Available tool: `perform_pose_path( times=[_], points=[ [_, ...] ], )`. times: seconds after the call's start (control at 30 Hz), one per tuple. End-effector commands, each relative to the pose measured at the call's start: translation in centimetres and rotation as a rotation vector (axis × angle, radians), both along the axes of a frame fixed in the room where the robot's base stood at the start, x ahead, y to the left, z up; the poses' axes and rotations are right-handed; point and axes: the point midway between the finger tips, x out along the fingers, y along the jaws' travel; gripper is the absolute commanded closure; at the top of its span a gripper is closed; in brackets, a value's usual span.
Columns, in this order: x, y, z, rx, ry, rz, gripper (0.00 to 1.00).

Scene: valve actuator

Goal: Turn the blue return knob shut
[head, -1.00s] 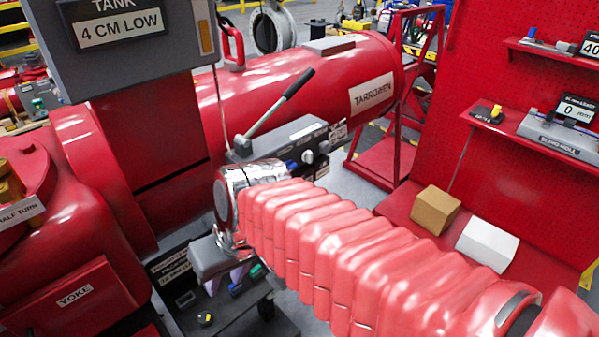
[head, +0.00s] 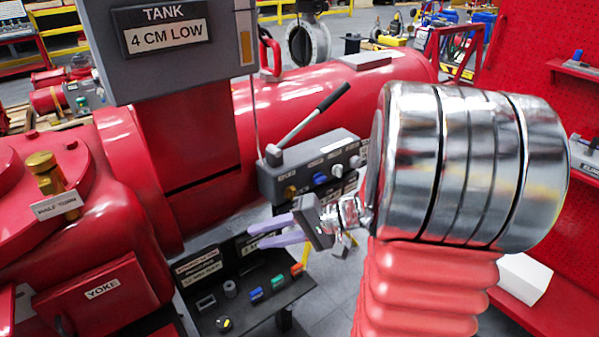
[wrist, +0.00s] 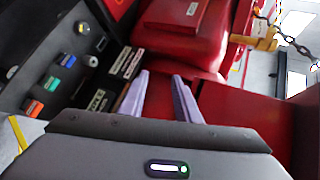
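The blue knob (head: 320,178) is on the front of a grey box (head: 275,180) in the head view, between a brass knob (head: 290,191) and a pale knob (head: 337,170). The lettering near it is too small to read. My gripper (head: 256,236) is below and left of the blue knob in the picture, apart from it. Its two lilac fingers are spread and empty. In the wrist view my gripper (wrist: 160,76) also shows open with nothing between the fingers. I cannot make out the blue knob in that view.
A dark panel (head: 245,315) with blue, green and orange parts stands below my gripper. The red tank (head: 345,95) lies behind the box. A red housing with a brass fitting (head: 45,172) stands at left.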

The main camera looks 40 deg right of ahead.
Motion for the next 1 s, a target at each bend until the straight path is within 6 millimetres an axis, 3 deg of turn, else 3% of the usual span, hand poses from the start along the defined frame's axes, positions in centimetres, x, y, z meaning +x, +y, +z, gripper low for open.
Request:
perform_pose_path(
  times=[0.3,0.5,0.6,0.77,1.0],
  points=[
    [1.7,-12.6,-2.0,0.158,-0.203,-0.363,0.7],
    [0.1,-21.6,-4.1,0.184,-0.332,-0.62,0.7],
    [-1.1,-25.0,-5.1,0.18,-0.379,-0.721,0.7],
    [-2.3,-27.6,-5.9,0.171,-0.416,-0.804,0.7],
    [-2.4,-27.9,-6.0,0.168,-0.42,-0.812,0.7]
  ],
)
